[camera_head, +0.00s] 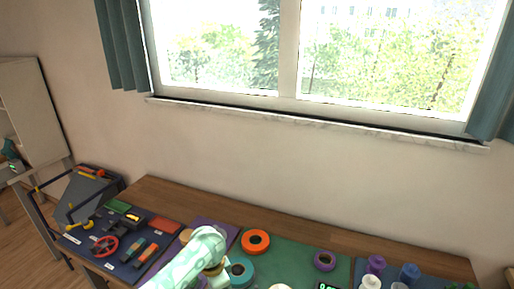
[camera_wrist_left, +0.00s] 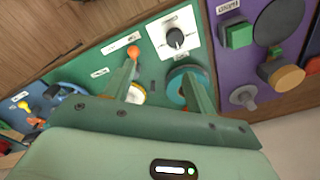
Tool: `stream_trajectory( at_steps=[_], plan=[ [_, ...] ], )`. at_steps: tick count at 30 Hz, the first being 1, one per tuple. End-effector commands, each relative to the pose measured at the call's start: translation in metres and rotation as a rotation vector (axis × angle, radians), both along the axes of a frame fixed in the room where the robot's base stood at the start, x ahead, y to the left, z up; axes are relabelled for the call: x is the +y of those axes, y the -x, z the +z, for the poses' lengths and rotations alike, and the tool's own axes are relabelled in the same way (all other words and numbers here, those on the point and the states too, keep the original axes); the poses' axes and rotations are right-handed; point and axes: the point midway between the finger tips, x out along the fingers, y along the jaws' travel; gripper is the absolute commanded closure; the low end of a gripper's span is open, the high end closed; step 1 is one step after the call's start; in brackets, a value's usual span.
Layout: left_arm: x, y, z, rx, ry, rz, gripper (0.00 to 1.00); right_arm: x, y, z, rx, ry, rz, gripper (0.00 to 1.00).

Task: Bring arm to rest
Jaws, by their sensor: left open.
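My left gripper (camera_wrist_left: 163,72) shows in the left wrist view with its two green fingers spread apart and nothing seen between them. Beyond its fingers is a green board with a black dial on a white plate (camera_wrist_left: 175,38), an orange-tipped part (camera_wrist_left: 133,52) and a teal ring (camera_wrist_left: 176,85) partly hidden by a finger. In the head view my pale green left arm (camera_head: 190,262) reaches over the table at the bottom; its fingers cannot be made out there. My right gripper is in neither view. No cord can be made out.
The wooden table (camera_head: 160,192) holds a dark board with tools (camera_head: 120,243) at left. A wall and window sill (camera_head: 320,122) stand behind.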

Motion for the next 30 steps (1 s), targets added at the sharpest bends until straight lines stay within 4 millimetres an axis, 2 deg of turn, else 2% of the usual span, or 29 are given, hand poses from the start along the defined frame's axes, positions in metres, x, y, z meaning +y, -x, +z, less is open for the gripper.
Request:
stream_trajectory(
  at_steps=[1,2,5,9,12,18,27,30],
  plan=[
    [-0.009,0.021,-0.012,-0.027,0.021,-0.011,0.44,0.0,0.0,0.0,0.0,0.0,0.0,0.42],
    [-0.011,0.033,-0.017,-0.056,0.029,-0.012,0.44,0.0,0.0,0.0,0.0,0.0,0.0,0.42],
    [-0.006,0.074,-0.019,-0.171,0.043,0.023,0.44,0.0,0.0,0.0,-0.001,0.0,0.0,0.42],
    [0.031,0.121,0.0,-0.322,0.0,0.12,0.44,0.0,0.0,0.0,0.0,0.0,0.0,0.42],
    [0.061,0.147,0.019,-0.397,-0.05,0.18,0.44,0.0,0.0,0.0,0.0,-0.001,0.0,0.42],
    [0.112,0.191,0.058,-0.508,-0.159,0.271,0.44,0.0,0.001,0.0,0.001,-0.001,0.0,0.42],
    [0.17,0.242,0.118,-0.624,-0.316,0.358,0.44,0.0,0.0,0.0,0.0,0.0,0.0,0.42],
    [0.164,0.237,0.082,-0.594,-0.293,0.352,0.44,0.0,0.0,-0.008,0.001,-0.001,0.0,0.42]
  ],
)
